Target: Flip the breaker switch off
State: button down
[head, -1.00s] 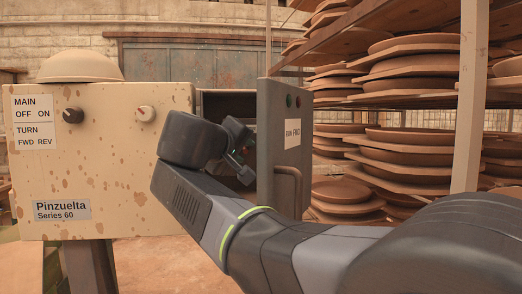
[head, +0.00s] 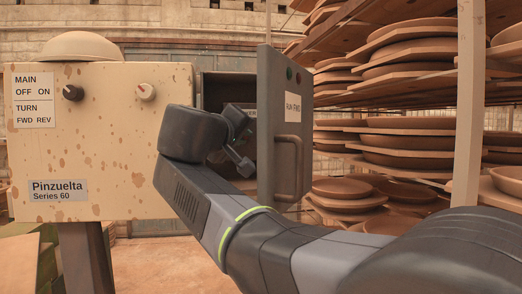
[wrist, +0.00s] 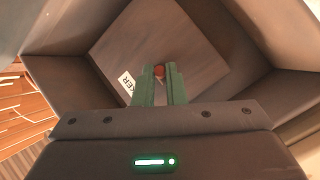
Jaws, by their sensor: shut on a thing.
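In the wrist view my gripper (wrist: 160,84) has its two green fingers close together, shut on a small red piece (wrist: 159,71) that shows at their tips. This looks like the breaker switch; most of it is hidden by the fingers. It sits in front of the dark back panel (wrist: 185,40) inside an open box. A white label (wrist: 127,84) ending in "KER" is beside the fingers, partly covered. In the head view my wrist is at the mouth of the open box (head: 226,82), and the fingertips and switch are hidden.
The box's door (head: 267,135) stands open at the right, with a handle (head: 291,165) close to my wrist. The beige control panel (head: 105,150) with two knobs is at the left. A rack of stacked clay plates (head: 400,150) fills the right side.

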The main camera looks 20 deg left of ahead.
jog(key=shift+f+t+b, duration=0.3)
jog(key=shift+f+b, duration=0.15)
jog(key=shift+b, duration=0.55)
jog(key=b, duration=0.3)
jog(key=shift+w+f+m+t, duration=0.1)
jog(key=shift+f+m+t, duration=0.1)
jog(key=shift+m+t, duration=0.2)
jog(key=shift+r+t+b, duration=0.15)
jog(key=shift+t+b, duration=0.15)
jog(key=shift+b, duration=0.75)
jog(key=c, duration=1.5)
grip_release()
jog(key=shift+a, duration=0.1)
jog(key=s, duration=0.4)
jog(key=s+f, duration=0.1)
jog(key=s, duration=0.8)
jog(key=shift+s+d+f, duration=0.15)
jog(key=shift+s+d, duration=0.1)
jog(key=shift+s, duration=0.1)
jog(key=shift+w, duration=0.1)
